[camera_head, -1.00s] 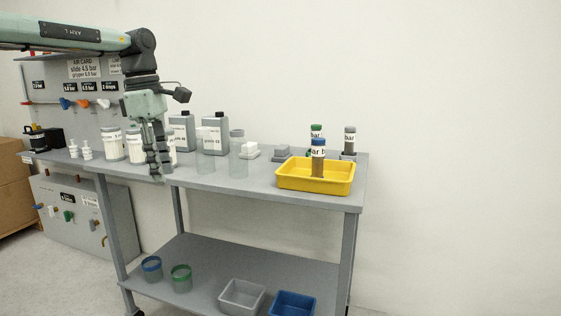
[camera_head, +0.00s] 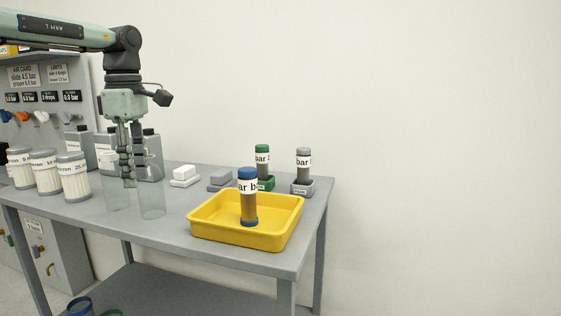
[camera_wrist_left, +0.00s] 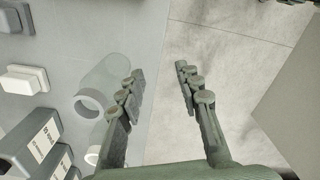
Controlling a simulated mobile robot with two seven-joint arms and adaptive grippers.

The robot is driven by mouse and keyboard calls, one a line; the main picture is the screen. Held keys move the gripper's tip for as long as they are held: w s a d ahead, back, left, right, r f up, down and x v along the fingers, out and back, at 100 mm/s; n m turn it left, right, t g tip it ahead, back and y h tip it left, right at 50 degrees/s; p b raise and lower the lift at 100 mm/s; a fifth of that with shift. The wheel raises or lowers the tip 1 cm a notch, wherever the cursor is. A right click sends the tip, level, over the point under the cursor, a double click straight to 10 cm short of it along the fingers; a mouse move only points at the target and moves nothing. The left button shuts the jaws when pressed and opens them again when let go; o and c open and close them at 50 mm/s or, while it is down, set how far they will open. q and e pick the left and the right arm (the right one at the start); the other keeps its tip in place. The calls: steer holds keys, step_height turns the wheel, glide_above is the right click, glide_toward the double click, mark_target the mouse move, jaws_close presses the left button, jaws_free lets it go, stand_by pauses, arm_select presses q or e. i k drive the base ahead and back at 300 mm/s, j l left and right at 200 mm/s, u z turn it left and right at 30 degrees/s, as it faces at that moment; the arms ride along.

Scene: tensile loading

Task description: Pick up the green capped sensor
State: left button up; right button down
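The green capped sensor (camera_head: 262,168) stands upright in a small green holder (camera_head: 267,184) behind the yellow tray. Its lower part is partly hidden by the blue capped sensor and the holder. My left gripper (camera_head: 129,184) points down over the left part of the table, well to the left of the green capped sensor, beside clear cylinders. In the left wrist view its fingers (camera_wrist_left: 159,71) are apart with nothing between them. The green capped sensor is not visible in that view. My right gripper is not in view.
A blue capped sensor (camera_head: 248,205) stands in the yellow tray (camera_head: 212,232). A grey capped sensor (camera_head: 303,168) stands in a grey holder at right. Clear cylinders (camera_head: 152,198), white jars (camera_head: 73,180) and grey bottles (camera_head: 150,158) crowd the left. A white block (camera_head: 184,178) lies between.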

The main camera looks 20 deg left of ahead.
mark_target(262, 152)
steer(key=i+l+u, duration=0.15)
steer(key=i+l, duration=0.9)
steer(key=i, duration=0.15)
